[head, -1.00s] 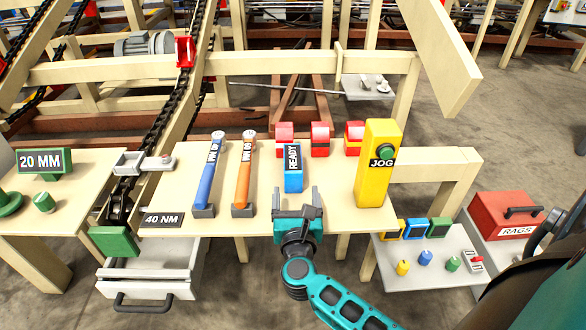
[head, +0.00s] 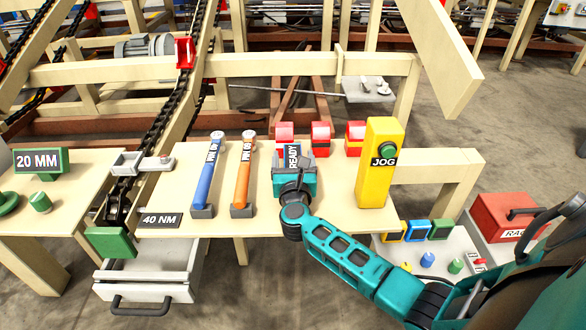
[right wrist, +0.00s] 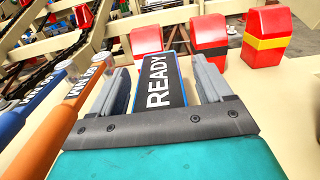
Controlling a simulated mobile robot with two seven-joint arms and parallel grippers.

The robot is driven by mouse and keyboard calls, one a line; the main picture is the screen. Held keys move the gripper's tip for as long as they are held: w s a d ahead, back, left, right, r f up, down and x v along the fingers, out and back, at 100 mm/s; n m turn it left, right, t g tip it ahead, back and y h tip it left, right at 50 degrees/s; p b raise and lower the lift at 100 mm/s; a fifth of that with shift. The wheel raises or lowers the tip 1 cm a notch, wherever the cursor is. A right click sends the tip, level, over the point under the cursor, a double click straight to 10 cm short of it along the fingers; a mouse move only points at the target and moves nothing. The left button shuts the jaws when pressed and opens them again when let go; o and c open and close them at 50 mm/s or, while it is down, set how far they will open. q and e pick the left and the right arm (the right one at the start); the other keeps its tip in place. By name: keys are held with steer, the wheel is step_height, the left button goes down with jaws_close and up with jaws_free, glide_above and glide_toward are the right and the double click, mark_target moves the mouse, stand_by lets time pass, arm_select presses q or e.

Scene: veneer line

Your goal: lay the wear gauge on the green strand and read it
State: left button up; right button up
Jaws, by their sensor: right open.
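A blue block with a dark face reading READY (head: 292,158) stands on the pale table; it may be the wear gauge, but no label confirms that. My right gripper (head: 294,152) is at the block. In the right wrist view the two grey fingers (right wrist: 162,72) stand open on either side of the READY block (right wrist: 158,82), with a gap visible at least on the right. A black chain strand (head: 160,115) runs down to a green block (head: 110,242) at the left; whether it is the green strand I cannot tell. My left gripper is not in view.
A yellow JOG post (head: 378,185) is to the right. An open drawer (head: 150,272) is below the 40 NM plate (head: 161,220).

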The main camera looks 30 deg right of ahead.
steer(key=shift+c, duration=0.4)
steer(key=c, duration=1.1)
steer(key=shift+r, duration=0.1)
steer(key=shift+c, duration=1.1)
